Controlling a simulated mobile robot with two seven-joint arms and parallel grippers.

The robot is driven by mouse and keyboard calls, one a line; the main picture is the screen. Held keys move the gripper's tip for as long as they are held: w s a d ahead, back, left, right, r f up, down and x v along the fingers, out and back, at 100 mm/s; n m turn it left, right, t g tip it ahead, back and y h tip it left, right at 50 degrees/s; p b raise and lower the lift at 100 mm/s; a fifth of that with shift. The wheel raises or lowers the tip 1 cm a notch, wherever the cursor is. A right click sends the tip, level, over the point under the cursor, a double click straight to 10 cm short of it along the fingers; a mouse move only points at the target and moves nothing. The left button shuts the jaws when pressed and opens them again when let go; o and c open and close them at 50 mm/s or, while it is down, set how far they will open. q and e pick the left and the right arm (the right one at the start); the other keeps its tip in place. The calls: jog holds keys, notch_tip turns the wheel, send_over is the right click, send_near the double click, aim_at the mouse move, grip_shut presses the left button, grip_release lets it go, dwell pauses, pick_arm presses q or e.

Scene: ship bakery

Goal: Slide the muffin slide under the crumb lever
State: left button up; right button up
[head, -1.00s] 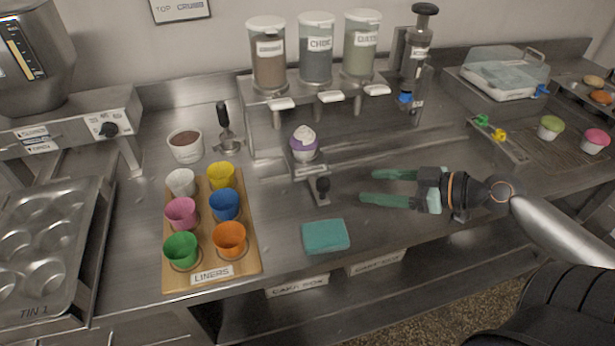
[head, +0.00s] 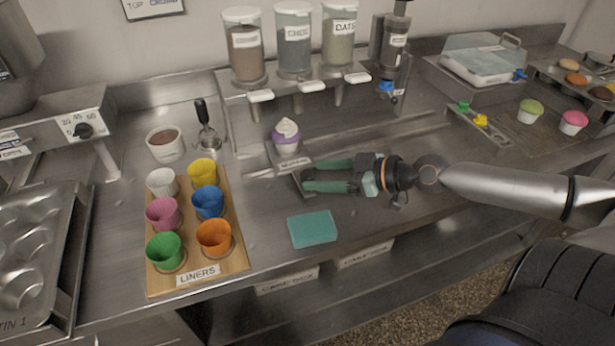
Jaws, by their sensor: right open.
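The muffin slide (head: 293,163) is a small metal carriage on the counter, in front of the dispenser rack. It carries a purple-cupped muffin (head: 287,137) with a white top. Three white levers hang from the rack: left (head: 260,95), middle (head: 309,86) and right (head: 357,78). The left dispenser's label is too blurred to read, so I cannot tell which is the crumb lever. The muffin stands in front of the rack, between the left and middle levers. My right gripper (head: 309,176) is open, its fingers at the slide's front end, around where its dark knob is mostly hidden.
A teal sponge (head: 312,229) lies just in front of my right gripper. A wooden liner board (head: 238,262) with several coloured cups is at the left. A bowl (head: 165,146) stands behind it. The counter to the right of the sponge is clear.

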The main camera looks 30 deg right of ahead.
aim_at(311, 175)
jog(key=shift+w+a+f+b, duration=0.2)
jog(key=shift+w+f+b, duration=0.15)
jog(key=shift+w+b, duration=0.15)
jog(key=shift+w+p, duration=0.3)
jog(key=shift+w, duration=0.15)
jog(key=shift+w+a+f, duration=0.4)
jog(key=shift+w+a, duration=0.15)
jog(key=shift+a, duration=0.05)
grip_shut()
dwell(0.9)
